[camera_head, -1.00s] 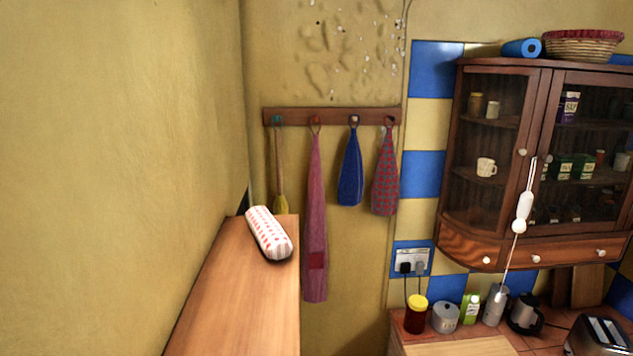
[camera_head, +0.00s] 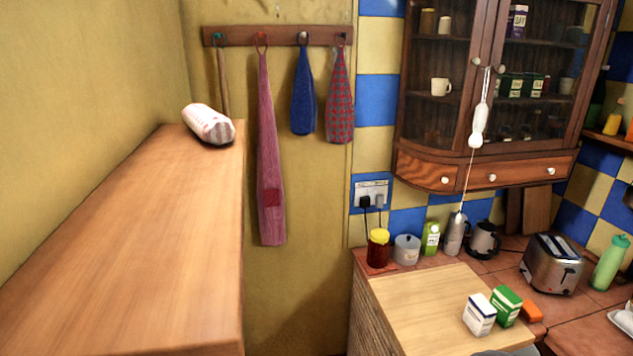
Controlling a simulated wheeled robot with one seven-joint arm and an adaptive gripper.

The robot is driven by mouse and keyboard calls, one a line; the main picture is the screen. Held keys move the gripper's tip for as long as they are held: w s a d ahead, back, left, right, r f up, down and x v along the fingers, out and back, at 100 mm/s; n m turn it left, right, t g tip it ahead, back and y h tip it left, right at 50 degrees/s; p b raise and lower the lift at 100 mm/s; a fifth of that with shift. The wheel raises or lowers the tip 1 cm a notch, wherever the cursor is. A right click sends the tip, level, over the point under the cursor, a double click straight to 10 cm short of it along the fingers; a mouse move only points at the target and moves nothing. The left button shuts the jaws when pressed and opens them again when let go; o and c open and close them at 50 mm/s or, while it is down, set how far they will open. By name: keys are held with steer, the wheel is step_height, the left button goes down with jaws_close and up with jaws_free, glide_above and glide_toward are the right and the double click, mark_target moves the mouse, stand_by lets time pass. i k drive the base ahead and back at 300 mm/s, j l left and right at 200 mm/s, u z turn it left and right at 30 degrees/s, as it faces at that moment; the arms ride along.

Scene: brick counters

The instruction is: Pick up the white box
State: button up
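A white box (camera_head: 479,315) with dark blue markings stands upright on the pale wooden board (camera_head: 425,296) at the lower right. A green and white box (camera_head: 506,306) stands close beside it on the right. My gripper is not in the head view, so its state does not show.
An orange item (camera_head: 531,311) lies right of the boxes. A toaster (camera_head: 552,262), jar (camera_head: 378,248), canister (camera_head: 406,249) and kettle (camera_head: 483,240) stand behind. A tall wooden top (camera_head: 130,240) holding a wrapped loaf (camera_head: 208,124) fills the left. A wall cabinet (camera_head: 486,165) hangs above.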

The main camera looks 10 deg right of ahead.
mark_target(480, 315)
steer(key=l+z, duration=0.25)
steer(key=l, duration=0.45)
steer(key=l+z, duration=0.25)
steer(key=l, duration=0.4)
steer(key=i, duration=0.05)
